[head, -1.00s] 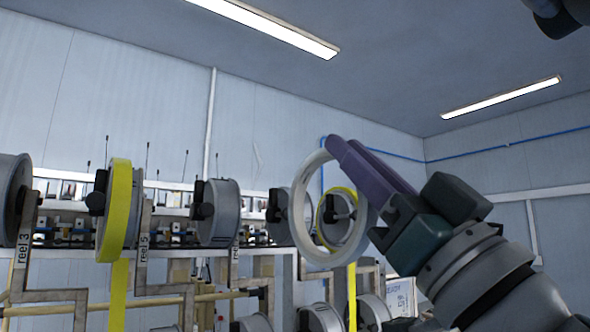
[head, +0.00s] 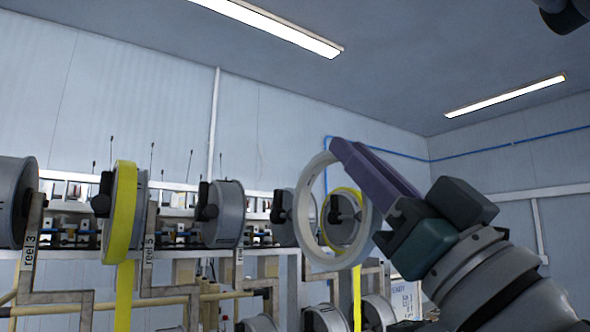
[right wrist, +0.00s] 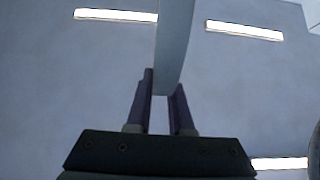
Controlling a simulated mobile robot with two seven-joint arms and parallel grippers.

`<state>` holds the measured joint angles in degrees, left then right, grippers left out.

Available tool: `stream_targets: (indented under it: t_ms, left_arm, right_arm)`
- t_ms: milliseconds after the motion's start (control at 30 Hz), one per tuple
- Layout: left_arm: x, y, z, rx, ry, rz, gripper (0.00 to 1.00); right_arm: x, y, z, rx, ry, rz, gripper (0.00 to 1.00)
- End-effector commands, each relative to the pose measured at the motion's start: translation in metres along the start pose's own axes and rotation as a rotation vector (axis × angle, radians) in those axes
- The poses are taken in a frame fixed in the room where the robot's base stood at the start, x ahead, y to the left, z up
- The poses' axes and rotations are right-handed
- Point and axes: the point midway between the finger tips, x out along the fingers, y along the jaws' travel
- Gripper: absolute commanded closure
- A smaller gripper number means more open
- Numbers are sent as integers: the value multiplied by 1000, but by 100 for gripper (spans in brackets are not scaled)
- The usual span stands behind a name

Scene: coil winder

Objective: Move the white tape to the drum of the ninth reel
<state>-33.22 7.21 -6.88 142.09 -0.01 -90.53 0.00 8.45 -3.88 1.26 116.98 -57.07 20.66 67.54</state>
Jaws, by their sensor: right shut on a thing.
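My right gripper (head: 362,172) is shut on the white tape (head: 304,222), a ring held upright in the air in front of the reels. In the right wrist view the white tape (right wrist: 174,45) runs up from between the two purple fingers (right wrist: 162,100). Through and beside the ring, a reel with a yellow band (head: 345,192) and a grey reel (head: 284,216) show behind it. Labels reading "reel 3" and "reel 5" are on brackets at the left; no label for the ninth reel is legible. My left gripper is not in view.
A grey reel (head: 224,214) and a reel with a yellow band (head: 122,215) stand in the upper row at the left. Lower reels (head: 325,318) sit beneath. Metal brackets and a tan pipe (head: 210,296) run below the row. The space above the reels is clear.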

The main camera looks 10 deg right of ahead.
Motion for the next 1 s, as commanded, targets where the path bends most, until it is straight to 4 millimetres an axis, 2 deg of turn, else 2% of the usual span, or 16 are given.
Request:
stream_targets:
  t_ms: [233,1000]
  left_arm:
    - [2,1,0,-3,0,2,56]
    - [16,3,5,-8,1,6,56]
  right_arm:
    - [3,0,3,1,3,0,100]
    - [32,0,34,0,2,0,100]
